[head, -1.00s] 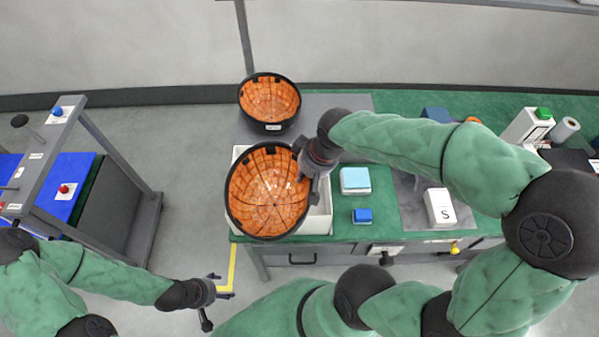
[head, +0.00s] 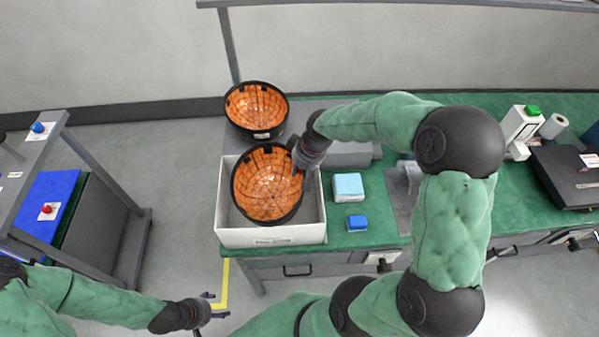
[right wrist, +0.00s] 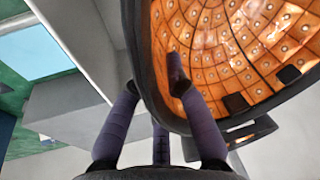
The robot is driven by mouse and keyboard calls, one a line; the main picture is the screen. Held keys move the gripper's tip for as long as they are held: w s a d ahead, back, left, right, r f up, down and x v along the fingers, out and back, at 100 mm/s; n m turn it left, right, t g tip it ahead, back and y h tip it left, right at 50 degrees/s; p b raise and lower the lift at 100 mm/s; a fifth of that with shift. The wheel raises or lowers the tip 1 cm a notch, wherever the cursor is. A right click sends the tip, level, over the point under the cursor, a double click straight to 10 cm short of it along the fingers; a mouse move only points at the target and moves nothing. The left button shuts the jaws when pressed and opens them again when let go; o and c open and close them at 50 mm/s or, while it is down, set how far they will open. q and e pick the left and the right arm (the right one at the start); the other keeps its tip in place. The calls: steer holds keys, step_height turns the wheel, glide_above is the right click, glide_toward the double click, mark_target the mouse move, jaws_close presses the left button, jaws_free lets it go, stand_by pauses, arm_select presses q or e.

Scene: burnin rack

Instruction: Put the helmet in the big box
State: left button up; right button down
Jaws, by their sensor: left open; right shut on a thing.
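A helmet (head: 268,186) with an orange gridded inside and black rim is held by my right gripper (head: 300,160), which is shut on its right rim. It hangs over the white big box (head: 271,236), with its open side facing up; whether it touches the box floor cannot be told. In the right wrist view the fingers (right wrist: 165,120) pinch the dark rim, with the orange lining (right wrist: 235,50) beside them. A second similar helmet (head: 256,107) sits behind the box. My left gripper (head: 215,306) is open and empty over the floor at lower left.
A white device with a green button (head: 523,128) and a black case (head: 572,175) stand further right. A grey rack (head: 115,225) stands at left.

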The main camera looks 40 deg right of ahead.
steer(key=shift+f, duration=0.55)
steer(key=c, duration=1.2)
jaws_free()
steer(key=shift+c, duration=0.2)
steer(key=shift+f, duration=0.1)
steer(key=shift+f+b, duration=0.1)
steer(key=shift+b, duration=0.2)
steer(key=p+v, duration=0.3)
steer(key=v, duration=0.8)
steer(key=shift+a, duration=0.15)
